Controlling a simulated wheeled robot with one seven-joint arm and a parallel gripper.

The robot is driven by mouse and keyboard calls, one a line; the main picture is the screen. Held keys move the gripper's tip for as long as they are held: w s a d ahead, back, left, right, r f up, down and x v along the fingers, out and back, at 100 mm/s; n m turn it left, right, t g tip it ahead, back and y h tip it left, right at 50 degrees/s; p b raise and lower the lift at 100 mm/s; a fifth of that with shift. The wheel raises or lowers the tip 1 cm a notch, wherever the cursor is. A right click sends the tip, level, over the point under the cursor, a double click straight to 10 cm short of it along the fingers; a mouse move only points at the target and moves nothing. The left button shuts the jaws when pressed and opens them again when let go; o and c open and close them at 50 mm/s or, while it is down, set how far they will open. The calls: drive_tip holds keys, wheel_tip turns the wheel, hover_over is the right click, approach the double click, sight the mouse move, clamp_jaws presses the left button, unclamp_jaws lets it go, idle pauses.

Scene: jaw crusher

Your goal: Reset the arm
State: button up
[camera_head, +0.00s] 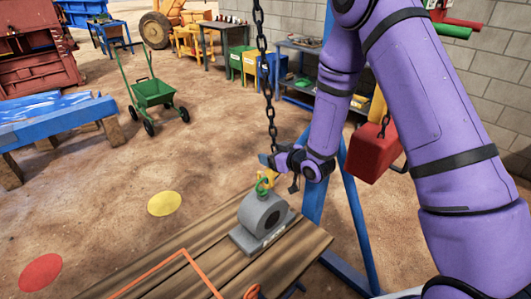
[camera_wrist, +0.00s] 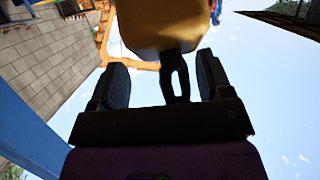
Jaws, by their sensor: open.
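My purple arm comes down from the upper right in the head view. My gripper (camera_head: 274,163) is beside the lower end of a hanging dark chain (camera_head: 268,85). In the wrist view my gripper (camera_wrist: 163,82) has its two dark fingers apart. A dark link (camera_wrist: 175,78) shows between the fingers, below a yellow body (camera_wrist: 165,25); I cannot tell whether either touches a finger. In the head view a yellow hook (camera_head: 268,177) is at a green ring (camera_head: 262,188) on top of a grey housing (camera_head: 262,214). The housing sits on a wooden bench.
The wooden bench (camera_head: 190,262) fills the lower middle. A green cart (camera_head: 152,93), a blue table (camera_head: 50,122) and workbenches are farther back. Open dirt floor lies at the left.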

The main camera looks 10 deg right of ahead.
drive_tip(key=s+d+r+m+g+h, duration=0.15)
drive_tip(key=s+d+r+h, duration=0.4)
drive_tip(key=r, duration=0.55)
drive_tip(key=s+d+r+m+g+h, duration=0.1)
drive_tip(key=s+d+r+m+h, duration=0.1)
drive_tip(key=s+d+r, duration=0.7)
drive_tip(key=s+r+m+g, duration=0.1)
drive_tip(key=s+r, duration=0.3)
drive_tip(key=s, duration=0.3)
drive_tip(key=s+d+r+m+g, duration=0.1)
drive_tip(key=s+r, duration=0.3)
drive_tip(key=s, duration=0.4)
drive_tip(key=s+r+m+g, duration=0.1)
drive_tip(key=s+r+g, duration=0.1)
drive_tip(key=s+r, duration=0.2)
drive_tip(key=s, duration=0.3)
drive_tip(key=shift+s+d+h, duration=0.15)
drive_tip(key=shift+d+h, duration=0.05)
drive_tip(key=shift+h, duration=0.15)
